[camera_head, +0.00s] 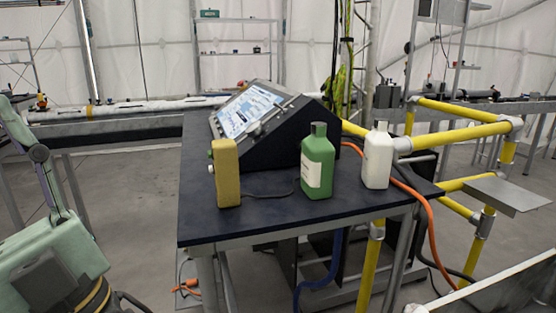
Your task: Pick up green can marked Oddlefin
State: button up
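A green container (318,162) with a narrow neck and cap stands upright near the front edge of the dark table, right of its middle. It has a pale label on its front, with writing too small to read. It looks like a bottle or jerrycan. Parts of my arm show at the left edge, apart from the table. My gripper cannot be seen, and nothing touches the green container.
A white bottle (377,157) stands just right of the green container. A yellow block (226,173) stands to its left. Behind is a slanted console (267,122) with a screen. The dark table (262,213) has bare room in front. Yellow rails (462,133) and an orange hose (428,215) are right.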

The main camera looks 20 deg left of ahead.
aim_at(317, 160)
jog(key=j+z, duration=0.35)
jog(key=k+j+z, duration=0.1)
jog(key=j+z, duration=0.3)
jog(key=j, duration=0.15)
jog(key=k+j+z, duration=0.1)
jog(key=j+z, duration=0.25)
jog(key=i+j, duration=0.1)
jog(key=j, duration=0.7)
jog(key=i+z, duration=0.05)
